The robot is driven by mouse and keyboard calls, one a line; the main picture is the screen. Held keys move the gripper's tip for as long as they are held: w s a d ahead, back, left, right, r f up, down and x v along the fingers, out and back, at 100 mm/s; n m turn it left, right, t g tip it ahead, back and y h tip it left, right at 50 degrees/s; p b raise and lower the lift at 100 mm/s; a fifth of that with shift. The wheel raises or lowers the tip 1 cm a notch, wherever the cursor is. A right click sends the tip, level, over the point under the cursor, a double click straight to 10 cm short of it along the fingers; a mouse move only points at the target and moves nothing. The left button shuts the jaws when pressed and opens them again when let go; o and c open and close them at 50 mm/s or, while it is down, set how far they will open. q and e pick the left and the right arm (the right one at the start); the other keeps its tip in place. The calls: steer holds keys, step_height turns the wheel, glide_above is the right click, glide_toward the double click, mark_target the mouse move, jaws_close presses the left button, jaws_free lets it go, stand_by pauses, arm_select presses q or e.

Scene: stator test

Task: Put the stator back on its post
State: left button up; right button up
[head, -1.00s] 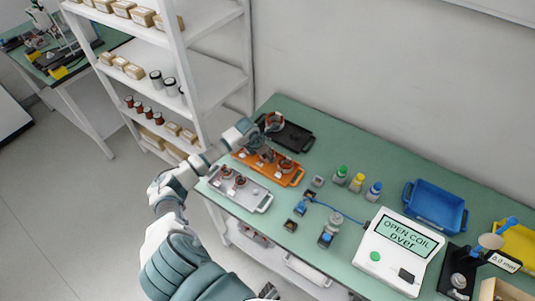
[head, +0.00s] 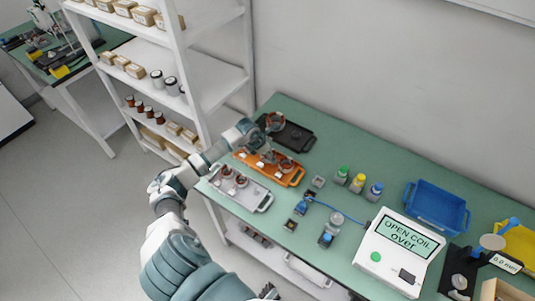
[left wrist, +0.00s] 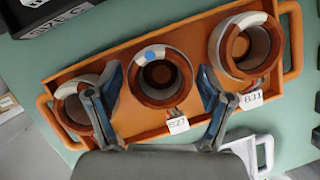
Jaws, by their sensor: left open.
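My left gripper (left wrist: 161,92) is open over the orange tray (left wrist: 60,80), also seen in the head view (head: 243,156). Its two blue fingers stand on either side of the middle stator (left wrist: 152,96), a copper-brown ring with a white and blue mark on its rim. I cannot tell whether the fingers touch the middle ring. In the head view the arm partly hides the tray. No post can be made out.
A grey-white tray (head: 262,204) with stators stands in front, a black tray (head: 297,137) behind, with a ring (head: 275,121) at its left end. Several small bottles, a blue bin (head: 437,205) and a tester (head: 400,248) reading "OPEN COIL over" are to the right. Shelves stand left.

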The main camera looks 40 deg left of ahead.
arm_select(q)
steer(key=shift+r+p, duration=1.6)
steer(key=shift+r, duration=0.9)
steer(key=o, duration=0.4)
steer(key=v, duration=1.1)
steer(key=shift+s+a+r, duration=0.15)
steer(key=shift+s+r, duration=0.05)
steer(key=shift+r, duration=0.15)
